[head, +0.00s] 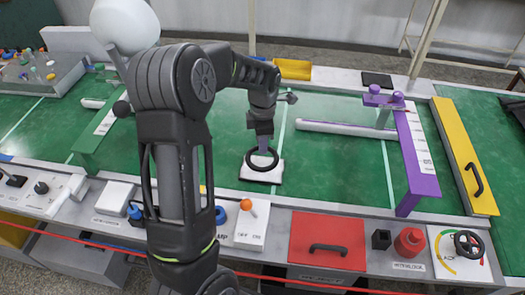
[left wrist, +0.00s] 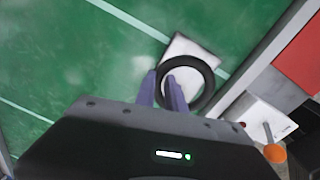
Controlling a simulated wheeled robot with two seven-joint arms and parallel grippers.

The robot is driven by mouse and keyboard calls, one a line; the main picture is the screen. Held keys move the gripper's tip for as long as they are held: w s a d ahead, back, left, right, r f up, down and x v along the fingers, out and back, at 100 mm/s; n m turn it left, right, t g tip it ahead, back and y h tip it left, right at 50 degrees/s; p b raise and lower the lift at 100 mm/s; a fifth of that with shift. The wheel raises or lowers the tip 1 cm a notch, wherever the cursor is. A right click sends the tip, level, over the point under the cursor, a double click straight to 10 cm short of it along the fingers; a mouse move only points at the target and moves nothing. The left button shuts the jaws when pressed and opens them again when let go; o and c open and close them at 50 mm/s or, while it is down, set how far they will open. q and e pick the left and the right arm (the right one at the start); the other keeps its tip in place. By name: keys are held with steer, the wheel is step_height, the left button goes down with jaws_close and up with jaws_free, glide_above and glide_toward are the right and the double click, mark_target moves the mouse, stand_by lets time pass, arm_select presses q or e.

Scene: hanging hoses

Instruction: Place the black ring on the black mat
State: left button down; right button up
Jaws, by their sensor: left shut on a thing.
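The black ring (head: 262,170) is at a white square pad (head: 262,177) near the front middle of the green table. My left gripper (head: 263,147) points down at the ring's far side and is shut on its rim. In the left wrist view the two purple fingers (left wrist: 164,88) straddle the near edge of the ring (left wrist: 211,76), with the white pad behind it. I cannot tell whether the ring still touches the pad. The black mat (head: 377,79) is a small dark rectangle on the grey back edge, right of centre. My right gripper is not in view.
A purple stand (head: 414,155) and a grey horizontal tube (head: 345,129) lie right of the ring. A yellow tray (head: 293,69) is at the back. A red panel (head: 315,238) and an orange-knobbed switch (head: 247,205) line the front edge.

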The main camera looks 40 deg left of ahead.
arm_select(q)
steer(key=shift+f, duration=1.8)
steer(key=c, duration=1.4)
jaws_free()
steer(key=shift+f, duration=0.1)
step_height(320, 180, up, 12)
steer(key=shift+s+d, duration=0.25)
steer(key=shift+s, duration=0.05)
